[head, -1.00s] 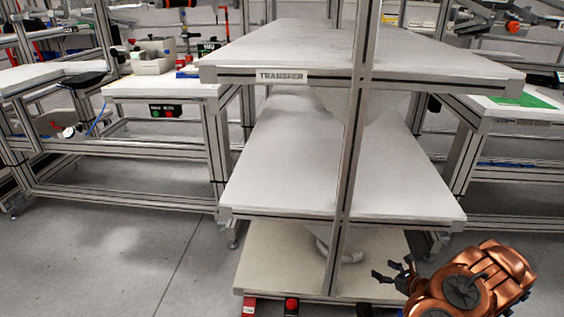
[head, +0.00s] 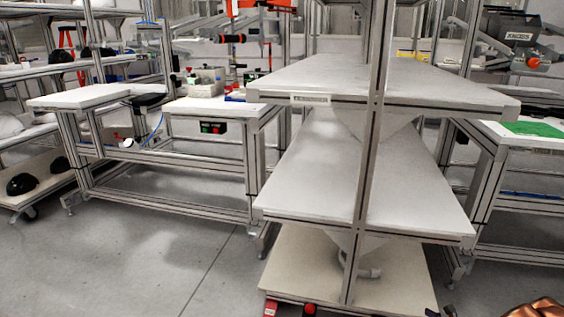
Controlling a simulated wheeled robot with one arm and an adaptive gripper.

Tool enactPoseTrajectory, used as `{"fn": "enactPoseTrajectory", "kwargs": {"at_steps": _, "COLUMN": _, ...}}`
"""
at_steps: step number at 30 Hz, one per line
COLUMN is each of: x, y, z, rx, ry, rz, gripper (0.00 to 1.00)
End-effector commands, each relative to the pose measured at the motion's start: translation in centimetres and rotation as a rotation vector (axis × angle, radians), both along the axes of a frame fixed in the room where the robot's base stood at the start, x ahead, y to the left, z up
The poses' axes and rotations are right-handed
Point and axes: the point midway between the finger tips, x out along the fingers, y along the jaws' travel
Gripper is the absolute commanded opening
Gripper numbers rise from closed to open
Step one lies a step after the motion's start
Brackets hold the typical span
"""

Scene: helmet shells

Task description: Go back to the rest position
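My gripper (head: 440,312) is almost wholly cut off by the bottom edge of the head view, at the right. Only two small dark finger ends show, a little apart, with nothing seen between them. Part of my copper-coloured arm shows in the bottom right corner. The gripper is in front of the lower right of the transfer rack (head: 375,150), whose shelves are bare on top. Black helmet shells (head: 22,184) lie on a low shelf at the far left.
A white workbench (head: 200,106) with bins and a red-green button box (head: 213,127) stands left of the rack. A bench with a green mat (head: 535,129) stands at right. The grey floor (head: 150,255) at front left is clear.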

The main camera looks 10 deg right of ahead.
Motion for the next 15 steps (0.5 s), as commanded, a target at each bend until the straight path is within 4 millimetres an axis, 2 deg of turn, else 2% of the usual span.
{"fn": "enactPoseTrajectory", "kwargs": {"at_steps": 1, "x": 0.5, "y": 0.5, "z": 1.1, "rx": -0.005, "ry": -0.009, "rz": 0.019, "gripper": 0.75}}
{"fn": "enactPoseTrajectory", "kwargs": {"at_steps": 8, "x": 1.6, "y": 2.0, "z": 4.6, "rx": -0.029, "ry": -0.036, "rz": 0.081, "gripper": 0.75}}
{"fn": "enactPoseTrajectory", "kwargs": {"at_steps": 15, "x": 3.6, "y": 5.8, "z": 9.6, "rx": -0.067, "ry": -0.075, "rz": 0.203, "gripper": 0.75}}
